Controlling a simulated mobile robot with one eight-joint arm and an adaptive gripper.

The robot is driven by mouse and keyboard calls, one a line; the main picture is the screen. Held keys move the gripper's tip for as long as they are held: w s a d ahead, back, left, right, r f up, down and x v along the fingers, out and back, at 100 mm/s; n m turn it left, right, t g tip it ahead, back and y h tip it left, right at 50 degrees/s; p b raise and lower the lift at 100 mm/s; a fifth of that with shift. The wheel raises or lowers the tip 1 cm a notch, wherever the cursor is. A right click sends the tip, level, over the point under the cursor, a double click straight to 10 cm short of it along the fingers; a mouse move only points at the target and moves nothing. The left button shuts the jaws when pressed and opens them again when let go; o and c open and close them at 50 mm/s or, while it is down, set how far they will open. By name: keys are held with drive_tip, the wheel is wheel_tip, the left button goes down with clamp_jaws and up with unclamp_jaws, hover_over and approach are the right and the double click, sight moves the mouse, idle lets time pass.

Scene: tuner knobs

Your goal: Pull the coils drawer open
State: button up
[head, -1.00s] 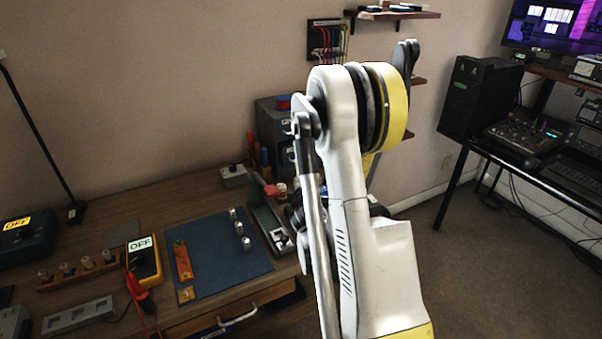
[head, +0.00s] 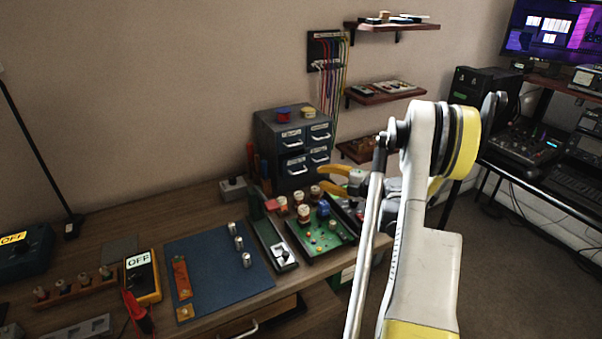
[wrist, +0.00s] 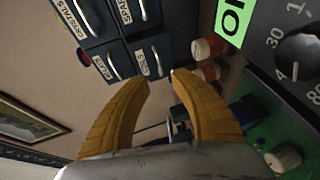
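The grey-blue drawer cabinet (head: 292,145) stands at the back of the bench, with several labelled drawers and pale handles. In the wrist view, the cabinet's drawer fronts (wrist: 118,40) fill the upper left and look closed.
A green tray (head: 322,240) with small parts and jars (head: 304,213) sits in front of the cabinet. A blue mat (head: 215,275) and a yellow meter (head: 142,275) lie to the left. Shelves (head: 385,95) and hanging cables (head: 328,70) are on the wall behind.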

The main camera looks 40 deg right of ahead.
sight(301, 172)
drive_tip(key=b+x, duration=0.2)
drive_tip(key=x, duration=0.7)
drive_tip(key=shift+w+f+b, duration=0.1)
drive_tip(key=shift+w+b, duration=0.25)
drive_tip(key=shift+b, duration=0.05)
clamp_jaws()
